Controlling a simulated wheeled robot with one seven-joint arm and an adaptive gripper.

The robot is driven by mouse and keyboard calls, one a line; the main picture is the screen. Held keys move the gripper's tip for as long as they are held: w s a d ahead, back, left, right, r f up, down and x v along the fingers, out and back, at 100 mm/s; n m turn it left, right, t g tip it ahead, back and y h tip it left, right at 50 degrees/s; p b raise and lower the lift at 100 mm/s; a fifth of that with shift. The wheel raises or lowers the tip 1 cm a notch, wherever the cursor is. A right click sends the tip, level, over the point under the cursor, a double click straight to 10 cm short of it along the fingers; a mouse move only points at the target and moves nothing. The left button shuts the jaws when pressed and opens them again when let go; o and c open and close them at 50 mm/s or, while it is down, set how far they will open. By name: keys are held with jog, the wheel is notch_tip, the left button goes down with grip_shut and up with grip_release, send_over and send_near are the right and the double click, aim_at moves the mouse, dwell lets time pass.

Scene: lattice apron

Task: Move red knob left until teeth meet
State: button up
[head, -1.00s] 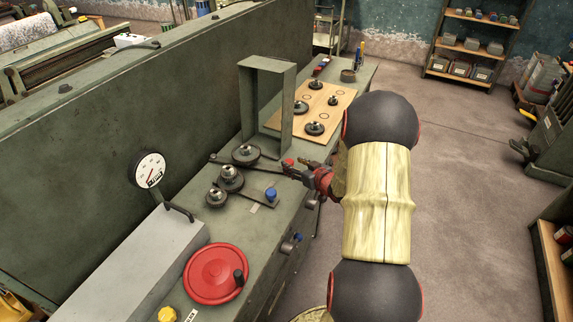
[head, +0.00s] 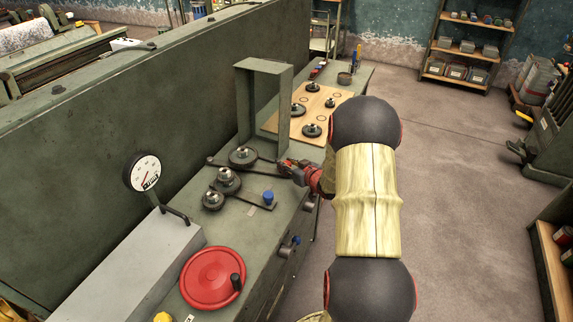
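A dark lever arm (head: 262,160) on the green bench carries a gear (head: 243,156) with a bright hub. Two more gears, a middle one (head: 228,181) and a nearer one (head: 212,200), sit in front of it on a plate with a blue knob (head: 268,197). The upper gear's rim lies close to the middle gear; I cannot tell whether their teeth touch. My red and dark gripper (head: 287,166) is at the lever's right end, where the red knob was visible earlier. The gripper hides the knob now, and whether its fingers are closed does not show.
A green metal frame (head: 262,66) stands just behind the gears. A wooden board (head: 318,98) with spare gears lies beyond. A large red handwheel (head: 212,277) and a dial gauge (head: 143,172) are nearer. A tall green panel (head: 100,130) bounds the left side.

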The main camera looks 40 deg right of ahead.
grip_shut()
dwell(0.4)
jog(key=shift+m+h, duration=0.7)
jog(key=shift+h, duration=0.1)
jog(key=shift+s+a+b, duration=0.4)
jog(key=shift+s+a, duration=0.15)
jog(key=shift+a, duration=0.4)
jog(key=shift+s+a+b, duration=0.4)
jog(key=shift+s+a, duration=0.15)
jog(key=shift+a, duration=0.35)
jog(key=shift+o, duration=2.3)
grip_release()
jog(key=shift+g, duration=0.3)
jog(key=shift+o, duration=0.4)
